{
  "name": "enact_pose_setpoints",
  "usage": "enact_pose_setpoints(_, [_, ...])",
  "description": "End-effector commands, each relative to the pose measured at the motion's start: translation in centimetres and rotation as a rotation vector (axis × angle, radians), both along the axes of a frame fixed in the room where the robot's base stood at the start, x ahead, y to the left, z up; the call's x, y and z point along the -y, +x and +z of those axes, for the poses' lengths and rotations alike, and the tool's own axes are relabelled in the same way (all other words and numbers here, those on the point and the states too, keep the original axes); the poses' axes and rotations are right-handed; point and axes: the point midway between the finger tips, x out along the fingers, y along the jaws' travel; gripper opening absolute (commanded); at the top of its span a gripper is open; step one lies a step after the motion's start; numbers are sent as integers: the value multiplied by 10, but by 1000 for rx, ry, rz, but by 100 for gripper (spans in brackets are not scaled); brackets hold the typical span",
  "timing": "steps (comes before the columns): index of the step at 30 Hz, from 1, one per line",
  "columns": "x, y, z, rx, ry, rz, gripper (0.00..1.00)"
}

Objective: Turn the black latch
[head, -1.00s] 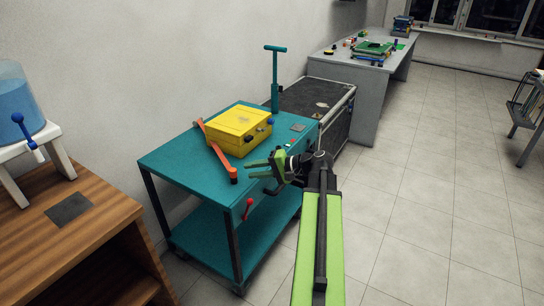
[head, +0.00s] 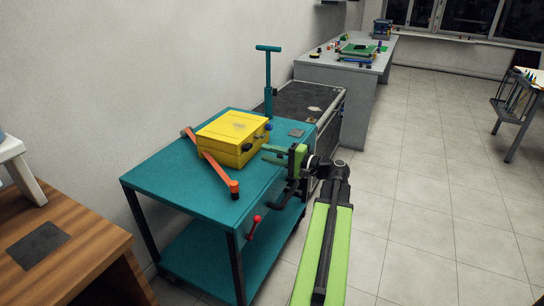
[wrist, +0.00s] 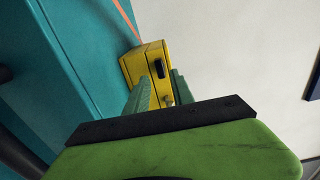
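The yellow box (head: 222,140) sits on the teal cart, with the black latch (head: 247,146) on its front face. In the wrist view the latch (wrist: 159,68) is a dark upright bar on the yellow box (wrist: 136,66). My gripper (head: 265,154) is just right of the box in the head view, apart from the latch.
A blue knob (head: 268,126) is at the box's right corner. A red lever (head: 253,226) hangs on the cart's front. Open floor (head: 420,200) lies to the right.

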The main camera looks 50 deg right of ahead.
Motion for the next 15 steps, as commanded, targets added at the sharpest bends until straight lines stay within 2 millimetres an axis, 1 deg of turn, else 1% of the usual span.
enact_pose_setpoints(9, [-4, 39, 0, -1, 0, -10, 29])
enact_pose_setpoints(15, [-6, 55, 0, -1, 0, -15, 29])
